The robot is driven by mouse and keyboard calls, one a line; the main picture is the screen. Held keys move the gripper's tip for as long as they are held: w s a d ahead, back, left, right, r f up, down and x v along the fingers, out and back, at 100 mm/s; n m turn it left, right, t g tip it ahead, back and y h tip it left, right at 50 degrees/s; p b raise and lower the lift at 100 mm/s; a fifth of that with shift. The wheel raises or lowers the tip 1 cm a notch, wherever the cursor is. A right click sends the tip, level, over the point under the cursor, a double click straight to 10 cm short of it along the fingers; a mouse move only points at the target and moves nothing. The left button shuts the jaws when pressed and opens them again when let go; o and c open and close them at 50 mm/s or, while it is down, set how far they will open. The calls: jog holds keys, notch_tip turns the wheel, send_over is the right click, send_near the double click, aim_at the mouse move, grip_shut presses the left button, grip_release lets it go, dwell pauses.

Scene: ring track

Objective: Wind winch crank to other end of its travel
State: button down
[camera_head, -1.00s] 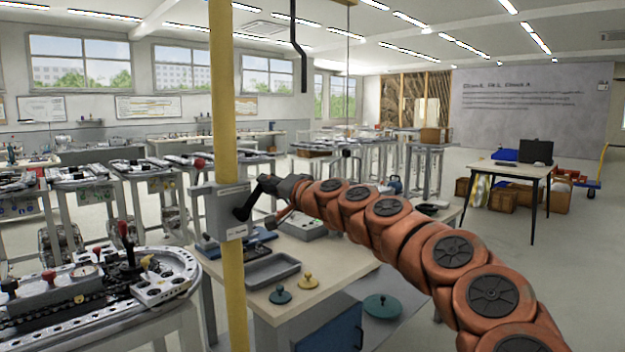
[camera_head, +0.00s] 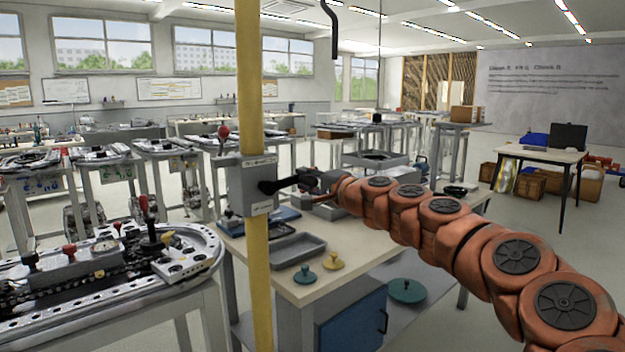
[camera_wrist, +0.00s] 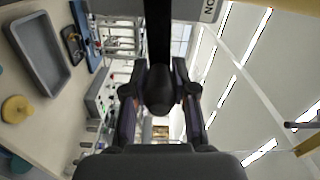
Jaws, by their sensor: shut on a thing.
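The winch is a grey box (camera_head: 244,190) fixed to a yellow post (camera_head: 251,105). Its black crank arm (camera_head: 272,187) points to the right from the box in the head view. My gripper (camera_head: 302,181) is at the outer end of the crank, to the right of the box. In the wrist view, my gripper (camera_wrist: 160,92) has its two fingers on either side of the dark rounded crank knob (camera_wrist: 159,100), shut on it. The black crank arm (camera_wrist: 158,35) runs up from the knob there. The gripper partly hides the knob in the head view.
Below is a workbench with a grey tray (camera_head: 298,249), a teal knobbed disc (camera_head: 304,275) and a yellow one (camera_head: 333,261). A ring track table (camera_head: 200,268) stands left. A dark bent rod (camera_head: 332,30) hangs above. Open floor lies to the right.

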jog(key=shift+a+f, duration=0.1)
jog(key=shift+f, duration=0.2)
jog(key=c, duration=0.9)
grip_release()
jog(key=shift+r, duration=0.1)
jog(key=shift+c, duration=0.2)
jog(key=shift+s, duration=0.1)
jog(key=v, duration=1.2)
